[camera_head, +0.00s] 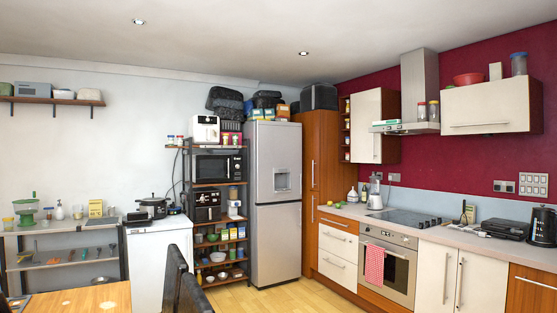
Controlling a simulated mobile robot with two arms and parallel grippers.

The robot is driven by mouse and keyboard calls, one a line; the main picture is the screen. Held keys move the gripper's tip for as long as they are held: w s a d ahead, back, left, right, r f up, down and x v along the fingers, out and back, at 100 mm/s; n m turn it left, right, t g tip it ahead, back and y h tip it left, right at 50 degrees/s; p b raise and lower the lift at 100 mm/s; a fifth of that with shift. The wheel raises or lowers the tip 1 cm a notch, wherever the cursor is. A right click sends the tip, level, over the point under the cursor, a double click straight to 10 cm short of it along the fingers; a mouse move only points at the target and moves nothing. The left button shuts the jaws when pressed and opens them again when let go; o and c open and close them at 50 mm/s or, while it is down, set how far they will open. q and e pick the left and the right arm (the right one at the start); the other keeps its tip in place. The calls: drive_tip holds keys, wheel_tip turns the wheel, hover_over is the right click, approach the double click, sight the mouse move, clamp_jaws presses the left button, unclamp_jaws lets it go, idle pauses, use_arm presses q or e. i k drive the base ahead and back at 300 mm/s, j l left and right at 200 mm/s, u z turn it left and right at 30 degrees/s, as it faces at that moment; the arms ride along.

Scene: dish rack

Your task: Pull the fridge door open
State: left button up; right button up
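The fridge (277,232) is a tall silver-grey unit in the middle of the view, against the back wall. Its upper door (283,146) has a dispenser recess (282,181), and a second door sits below it. Both doors look shut. A long vertical strip that may be a handle runs near the left edge of the front. The fridge is across the room from me. Neither of my grippers shows in this view.
A dark shelf rack (216,255) with a microwave stands against the fridge's left side. A wooden tall cabinet (322,165) stands to its right. Bare wooden floor (286,299) lies before the fridge.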

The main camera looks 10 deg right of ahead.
sight(277, 145)
drive_tip(key=i+z, duration=0.25)
drive_tip(key=i, duration=0.35)
drive_tip(key=i+z, duration=0.45)
drive_tip(key=i, duration=1.5)
drive_tip(key=i+j+u, duration=0.2)
drive_tip(key=i+u, duration=0.2)
drive_tip(key=i, duration=0.25)
drive_tip(key=i+u, duration=0.4)
drive_tip(key=i, duration=0.25)
drive_tip(key=i+l+u, duration=0.4)
drive_tip(key=i, duration=0.25)
drive_tip(key=i+z, duration=0.1)
drive_tip(key=i, duration=0.5)
drive_tip(key=i+z, duration=0.15)
drive_tip(key=i, duration=0.4)
drive_tip(key=i+j+z, duration=0.1)
drive_tip(key=i, duration=0.45)
drive_tip(key=i+j+z, duration=0.15)
drive_tip(key=i, duration=0.45)
